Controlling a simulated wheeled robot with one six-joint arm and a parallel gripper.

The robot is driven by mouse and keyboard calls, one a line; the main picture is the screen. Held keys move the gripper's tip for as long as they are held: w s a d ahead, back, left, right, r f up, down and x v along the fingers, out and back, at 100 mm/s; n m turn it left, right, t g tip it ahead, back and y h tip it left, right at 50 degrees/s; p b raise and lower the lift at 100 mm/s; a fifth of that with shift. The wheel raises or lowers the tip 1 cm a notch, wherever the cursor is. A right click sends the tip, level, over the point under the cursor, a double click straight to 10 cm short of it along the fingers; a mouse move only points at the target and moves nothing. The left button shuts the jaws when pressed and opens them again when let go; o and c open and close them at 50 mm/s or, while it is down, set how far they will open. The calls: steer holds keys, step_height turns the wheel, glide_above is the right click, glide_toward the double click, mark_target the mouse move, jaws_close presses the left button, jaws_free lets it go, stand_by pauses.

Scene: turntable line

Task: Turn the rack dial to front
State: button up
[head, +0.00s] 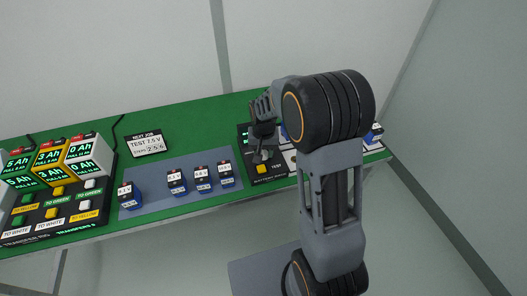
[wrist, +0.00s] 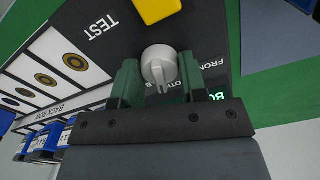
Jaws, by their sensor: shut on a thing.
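The rack dial (wrist: 158,62) is a round pale grey knob with a raised ridge, on the dark tester panel in the wrist view. The ridge points down in that picture, toward the partly covered lettering that seems to read BOTH. The word FRONT is cut off behind the right finger. My gripper (wrist: 158,80) is shut on the dial, with one green finger on each side of it.
A yellow TEST button (wrist: 157,9) is close beyond the dial; it also shows in the head view (head: 262,169). The rack's BACK ROW (wrist: 50,112) with blue batteries (wrist: 44,140) lies to the left. Several batteries (head: 177,182) stand on a grey-blue mat (head: 150,205).

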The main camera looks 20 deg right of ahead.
steer(key=n, duration=1.3)
stand_by(0.7)
